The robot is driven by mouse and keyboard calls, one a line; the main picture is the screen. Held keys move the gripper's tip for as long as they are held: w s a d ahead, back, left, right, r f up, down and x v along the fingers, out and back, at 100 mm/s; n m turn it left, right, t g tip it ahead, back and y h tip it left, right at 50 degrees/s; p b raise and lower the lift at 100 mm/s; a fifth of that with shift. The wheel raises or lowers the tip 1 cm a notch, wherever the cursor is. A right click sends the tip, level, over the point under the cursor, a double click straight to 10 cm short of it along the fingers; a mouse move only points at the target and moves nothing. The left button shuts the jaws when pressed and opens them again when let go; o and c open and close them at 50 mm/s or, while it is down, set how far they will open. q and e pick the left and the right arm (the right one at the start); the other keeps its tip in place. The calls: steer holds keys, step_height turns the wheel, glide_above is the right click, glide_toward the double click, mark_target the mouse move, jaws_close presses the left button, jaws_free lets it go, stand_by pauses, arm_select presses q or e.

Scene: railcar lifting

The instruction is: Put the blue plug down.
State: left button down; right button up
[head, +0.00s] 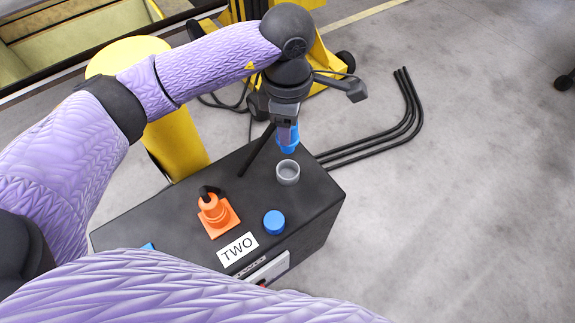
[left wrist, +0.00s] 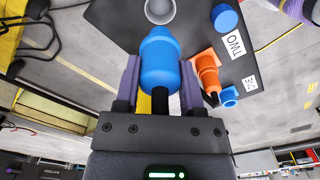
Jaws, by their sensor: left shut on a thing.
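My left gripper (head: 286,128) is shut on the blue plug (head: 289,143), above the far part of the black box (head: 315,205). In the left wrist view the blue plug (left wrist: 160,62) sits between the two fingers, its rounded nose pointing away from the gripper, with a black cable at its back end. An open grey round socket (head: 288,173) stands on the box top just in front of the plug; the plug appears apart from it. The grey socket is partly cut off in the left wrist view (left wrist: 160,10). My right gripper is not in view.
On the box top are an orange plug on an orange square base (head: 219,220), a blue round cap (head: 274,223) and a "TWO" label (head: 238,249). A yellow post (head: 178,145) stands left of the box.

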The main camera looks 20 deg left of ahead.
arm_select(q)
step_height(320, 180, down, 10)
steer(key=shift+r+b, duration=0.1)
steer(key=shift+b, duration=0.35)
steer(key=shift+f, duration=0.3)
steer(key=shift+c, duration=1)
jaws_free()
steer(key=shift+r, duration=0.1)
steer(key=shift+r, duration=0.4)
step_height(320, 180, up, 12)
steer(key=shift+f+p, duration=0.2)
steer(key=shift+p, duration=0.4)
